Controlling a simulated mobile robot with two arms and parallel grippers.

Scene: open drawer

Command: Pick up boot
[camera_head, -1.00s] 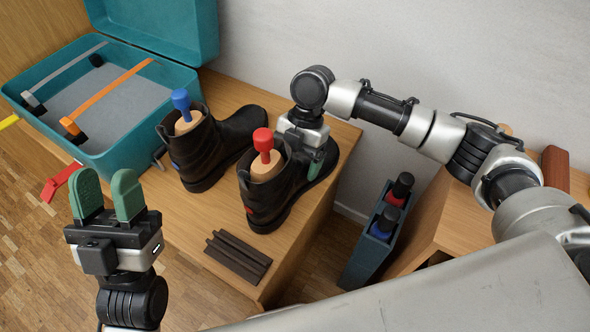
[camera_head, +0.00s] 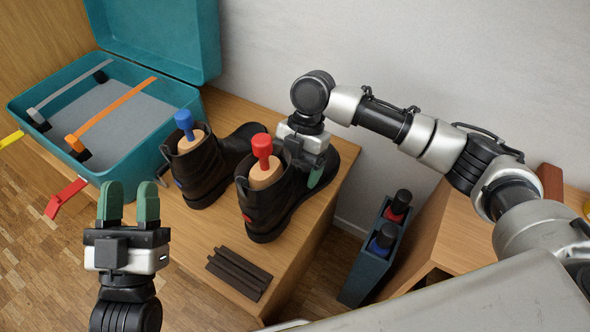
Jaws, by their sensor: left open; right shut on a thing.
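Two dark boots stand upright on the wooden table. The nearer boot (camera_head: 262,207) has a shoe tree with a red knob (camera_head: 262,146) in its opening. The other boot (camera_head: 200,172) is further left and has a shoe tree with a blue knob (camera_head: 185,122). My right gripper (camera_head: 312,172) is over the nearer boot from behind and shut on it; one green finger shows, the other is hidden. My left gripper (camera_head: 128,204) is open and empty, fingers pointing up, at the front left of the table.
An open teal suitcase (camera_head: 140,160) with an orange strap (camera_head: 112,106) stands at the left. Dark strips (camera_head: 238,273) lie at the table's front. A narrow bin (camera_head: 366,268) with two bottles stands right of the table, beside another wooden surface (camera_head: 450,225).

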